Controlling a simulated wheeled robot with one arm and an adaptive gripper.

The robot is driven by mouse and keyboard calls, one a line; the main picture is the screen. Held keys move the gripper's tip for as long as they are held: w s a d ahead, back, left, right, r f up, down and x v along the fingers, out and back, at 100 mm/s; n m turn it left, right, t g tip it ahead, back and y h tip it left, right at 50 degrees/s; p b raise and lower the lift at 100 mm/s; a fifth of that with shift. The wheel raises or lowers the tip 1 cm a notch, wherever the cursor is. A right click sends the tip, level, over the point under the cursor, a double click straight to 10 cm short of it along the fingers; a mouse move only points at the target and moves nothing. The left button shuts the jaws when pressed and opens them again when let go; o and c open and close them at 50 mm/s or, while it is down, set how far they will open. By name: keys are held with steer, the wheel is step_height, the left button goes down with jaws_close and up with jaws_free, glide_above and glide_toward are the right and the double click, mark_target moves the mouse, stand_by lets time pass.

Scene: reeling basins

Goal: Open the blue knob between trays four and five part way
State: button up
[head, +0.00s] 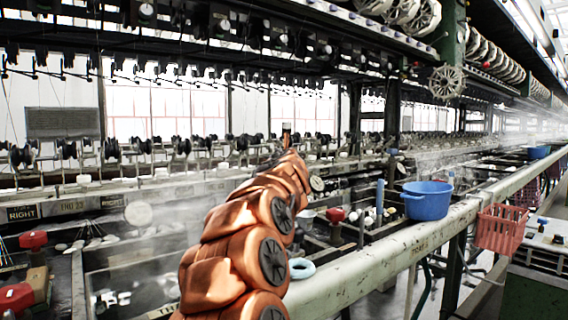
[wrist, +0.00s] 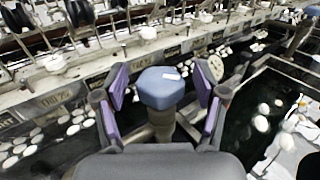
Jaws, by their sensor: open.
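In the wrist view a blue knob (wrist: 161,88) with a small white mark on top stands upright on a grey post. It sits between the two purple-padded fingers of my gripper (wrist: 162,80), which is open. Gaps show on both sides of the knob, so neither pad appears to touch it. A dark tray with white cocoons (wrist: 58,138) lies to the left and another dark tray (wrist: 256,92) to the right. In the head view my copper arm reaches away over the basins; its end is small, and I cannot make out this knob there.
In the head view a blue basin (head: 427,200) stands on the long pale rail (head: 345,281), with a red basket (head: 499,229) hanging at right. Red knobs (head: 33,239) stand at left. A row of reels and metal fittings runs behind the trays. Steam blurs parts.

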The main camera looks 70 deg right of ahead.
steer(key=v, duration=1.1)
steer(key=shift+a, duration=0.25)
steer(key=shift+s+r, duration=0.1)
steer(key=shift+s, duration=0.05)
